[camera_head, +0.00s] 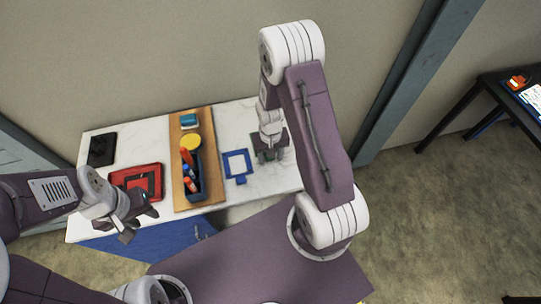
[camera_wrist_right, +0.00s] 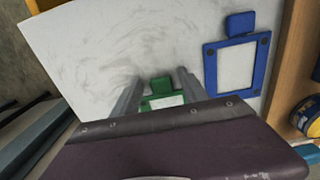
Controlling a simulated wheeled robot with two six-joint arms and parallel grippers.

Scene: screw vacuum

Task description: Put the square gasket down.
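A green square frame with a tab (camera_wrist_right: 158,85) is seen in the right wrist view between my right gripper's fingers, partly hidden by the gripper body. My right gripper (camera_wrist_right: 157,82) has its two fingers apart around it; no firm grip shows. In the head view the right gripper (camera_head: 268,156) is low over the white tabletop, and the green frame is hidden. A blue square frame with a tab (camera_head: 227,166) lies flat just left of it; it also shows in the right wrist view (camera_wrist_right: 210,72). My left gripper (camera_head: 138,226) is open and empty in front of the table's left side.
A red case (camera_head: 123,182) and black tablet (camera_head: 102,149) lie left.

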